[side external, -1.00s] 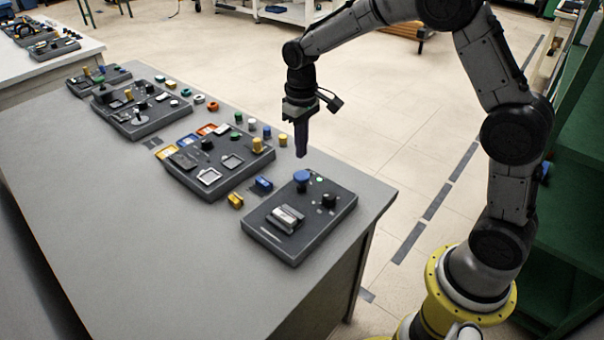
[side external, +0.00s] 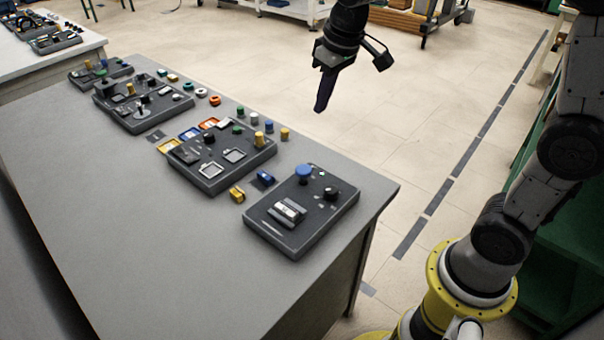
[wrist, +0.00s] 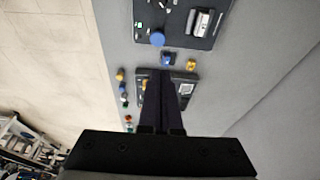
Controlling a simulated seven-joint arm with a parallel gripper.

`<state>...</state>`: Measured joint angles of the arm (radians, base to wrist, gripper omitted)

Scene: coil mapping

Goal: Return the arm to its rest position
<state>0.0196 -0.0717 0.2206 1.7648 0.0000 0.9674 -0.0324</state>
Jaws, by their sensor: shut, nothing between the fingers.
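My gripper (side external: 320,106) hangs in the air, high above and behind the table's right end in the side view. It points down with a slight tilt. Its dark fingers are together and hold nothing. In the wrist view my gripper (wrist: 161,76) also shows as a dark closed shape, partly hiding a panel below. The grey table (side external: 130,260) stays well below, and no thing touches the gripper. The upper part of my arm runs out of the top of the side view.
A dark panel with a blue knob (side external: 303,174) lies at the table's near right. Another panel (side external: 211,182) and several small coloured pieces lie further left. A green shelf (side external: 570,245) stands at the right. The floor behind the table is open.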

